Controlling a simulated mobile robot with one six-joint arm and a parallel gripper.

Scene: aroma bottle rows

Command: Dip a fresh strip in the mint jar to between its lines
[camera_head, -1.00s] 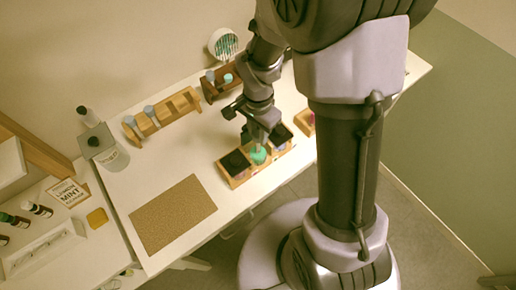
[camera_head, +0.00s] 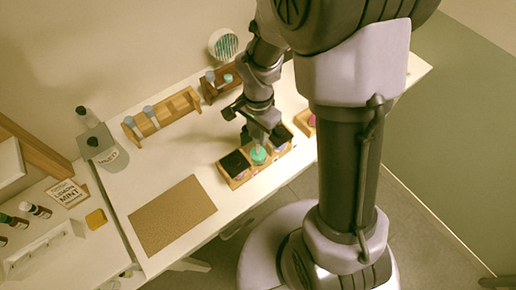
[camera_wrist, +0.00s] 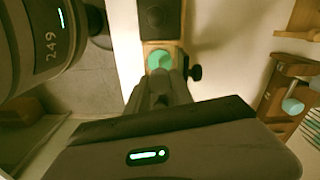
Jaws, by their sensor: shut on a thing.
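The green-topped jar (camera_head: 259,155), which I take for the mint jar, stands in the middle slot of a wooden tray (camera_head: 241,183). It also shows in the wrist view (camera_wrist: 159,60), just beyond my fingertips. My gripper (camera_head: 257,137) points down over this jar. In the wrist view my gripper (camera_wrist: 164,78) is nearly closed. A small pale sliver, seemingly a strip, shows below the fingertips in the head view. Its lines and lower end are too small to make out, and I cannot tell whether it touches the green.
Dark-topped jars (camera_head: 235,163) fill the neighbouring slots. Wooden racks (camera_head: 163,115) stand behind, with a round holder of strips (camera_head: 223,44) at the back. A cork mat (camera_head: 172,215) lies at left, beside a card reading lemon and mint (camera_head: 68,193).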

